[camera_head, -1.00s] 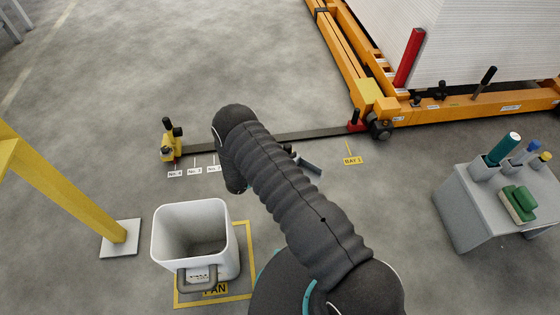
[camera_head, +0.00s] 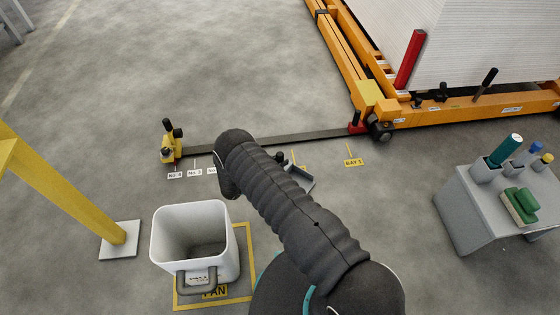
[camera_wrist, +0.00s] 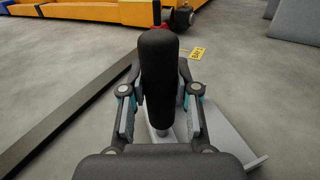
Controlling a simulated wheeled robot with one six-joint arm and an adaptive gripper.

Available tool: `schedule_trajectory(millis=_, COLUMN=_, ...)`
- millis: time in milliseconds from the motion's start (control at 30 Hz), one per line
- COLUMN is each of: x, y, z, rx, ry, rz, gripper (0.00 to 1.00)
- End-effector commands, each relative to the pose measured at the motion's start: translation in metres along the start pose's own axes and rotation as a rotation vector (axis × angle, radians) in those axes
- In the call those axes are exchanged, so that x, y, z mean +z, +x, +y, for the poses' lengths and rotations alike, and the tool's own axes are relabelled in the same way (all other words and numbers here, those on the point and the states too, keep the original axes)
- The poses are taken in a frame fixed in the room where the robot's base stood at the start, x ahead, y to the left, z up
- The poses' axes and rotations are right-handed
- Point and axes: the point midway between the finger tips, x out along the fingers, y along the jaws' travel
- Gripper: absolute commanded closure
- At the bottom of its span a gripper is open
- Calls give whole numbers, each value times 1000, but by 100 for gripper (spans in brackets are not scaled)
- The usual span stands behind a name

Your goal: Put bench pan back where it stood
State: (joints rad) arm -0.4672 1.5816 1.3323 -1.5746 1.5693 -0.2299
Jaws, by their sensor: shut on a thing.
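The bench pan is a grey flat pan (camera_wrist: 215,145) with a thick upright black handle (camera_wrist: 158,75) in the wrist view. My gripper (camera_wrist: 160,108) is shut on the handle, one finger on each side. In the head view the pan (camera_head: 300,182) shows just right of my arm, near the dark floor rail; my arm hides much of it and my gripper. I cannot tell whether it touches the floor. A yellow floor outline marked PAN (camera_head: 250,262) lies at the lower left, with a white bin (camera_head: 160,250) overlapping its left part.
A dark rail (camera_head: 310,135) runs along the floor from a yellow end stop (camera_head: 172,142) to the orange gantry frame (camera_head: 460,120). A grey bench (camera_head: 465,210) with bottles stands right. A yellow post (camera_head: 70,195) stands left. Open floor lies between rail and bench.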

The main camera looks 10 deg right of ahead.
Motion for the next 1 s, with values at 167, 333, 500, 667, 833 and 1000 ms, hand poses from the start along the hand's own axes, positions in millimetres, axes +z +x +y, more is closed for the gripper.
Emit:
schedule_trajectory(millis=167, x=-4, y=0, z=0, rx=0, ry=0, rz=-1, gripper=100)
schedule_trajectory(millis=333, x=-3, y=0, z=0, rx=0, ry=0, rz=0, gripper=45)
schedule_trajectory(millis=500, x=-3, y=0, z=0, rx=0, ry=0, rz=0, gripper=45)
schedule_trajectory(millis=667, x=2, y=0, z=0, rx=0, ry=0, rz=0, gripper=45)
schedule_trajectory(millis=833, x=-1, y=-23, z=1, rx=4, ry=0, rz=0, gripper=45)
schedule_trajectory(millis=1000, x=-1, y=-50, z=1, rx=3, ry=0, rz=0, gripper=45)
